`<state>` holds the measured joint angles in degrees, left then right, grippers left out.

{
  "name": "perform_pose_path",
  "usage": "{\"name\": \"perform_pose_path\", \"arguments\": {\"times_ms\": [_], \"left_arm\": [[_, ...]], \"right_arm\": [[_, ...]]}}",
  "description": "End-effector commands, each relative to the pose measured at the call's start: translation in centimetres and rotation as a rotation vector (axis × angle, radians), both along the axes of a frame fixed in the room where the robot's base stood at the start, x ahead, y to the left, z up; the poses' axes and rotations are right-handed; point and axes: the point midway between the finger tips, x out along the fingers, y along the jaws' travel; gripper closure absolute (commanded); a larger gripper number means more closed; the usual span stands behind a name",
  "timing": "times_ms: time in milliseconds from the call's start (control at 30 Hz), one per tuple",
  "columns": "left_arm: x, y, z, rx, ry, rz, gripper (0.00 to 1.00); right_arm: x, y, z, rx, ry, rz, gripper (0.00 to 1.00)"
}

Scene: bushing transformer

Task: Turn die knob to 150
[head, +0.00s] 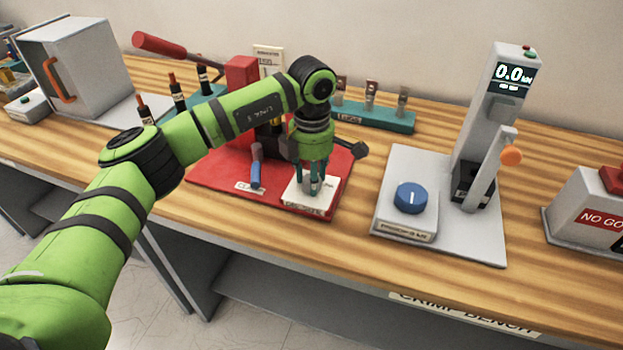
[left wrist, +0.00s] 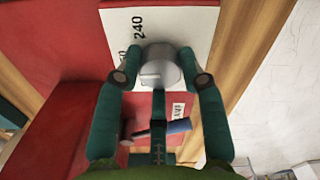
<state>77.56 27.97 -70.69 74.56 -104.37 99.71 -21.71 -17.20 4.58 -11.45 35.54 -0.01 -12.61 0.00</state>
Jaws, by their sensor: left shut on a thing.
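The die knob (left wrist: 162,66) is a round silver-grey knob on a white dial plate (left wrist: 193,22) in the left wrist view. The number 240 is readable beside it; another number is partly covered, and 150 cannot be made out. In the head view the white plate (head: 296,206) lies at the front right of the red press base (head: 215,183), and the knob is mostly hidden by my fingers. My left gripper (head: 313,188) points down at the plate, its fingers (left wrist: 160,79) shut on opposite sides of the knob. My right gripper is not in view.
The red press (head: 241,75) stands behind. To the right is a tester with a blue knob (head: 410,197) and a 0.0 display (head: 513,74). A teal rack (head: 375,117) stands behind.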

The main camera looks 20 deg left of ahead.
Motion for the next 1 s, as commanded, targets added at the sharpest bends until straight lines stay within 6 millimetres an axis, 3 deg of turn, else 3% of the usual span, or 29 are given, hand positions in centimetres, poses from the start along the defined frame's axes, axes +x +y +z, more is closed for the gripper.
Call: {"name": "perform_pose_path", "arguments": {"times_ms": [500, 533, 567, 600, 1000], "left_arm": [[-0.03, -0.12, 0.0, -0.002, 0.0, -0.021, 0.93], [-0.03, -0.12, 0.0, -0.002, 0.0, -0.021, 0.52], [-0.03, -0.12, 0.0, -0.002, 0.0, -0.021, 0.4], [-0.03, -0.1, 0.0, -0.002, 0.0, -0.02, 0.36], [0.02, -0.05, 0.64, -0.002, -0.001, -0.019, 0.36]], "right_arm": [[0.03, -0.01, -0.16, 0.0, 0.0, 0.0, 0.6], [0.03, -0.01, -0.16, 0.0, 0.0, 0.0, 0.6], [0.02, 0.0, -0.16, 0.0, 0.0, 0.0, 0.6], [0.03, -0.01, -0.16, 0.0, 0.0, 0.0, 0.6], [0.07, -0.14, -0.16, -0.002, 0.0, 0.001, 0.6]]}}
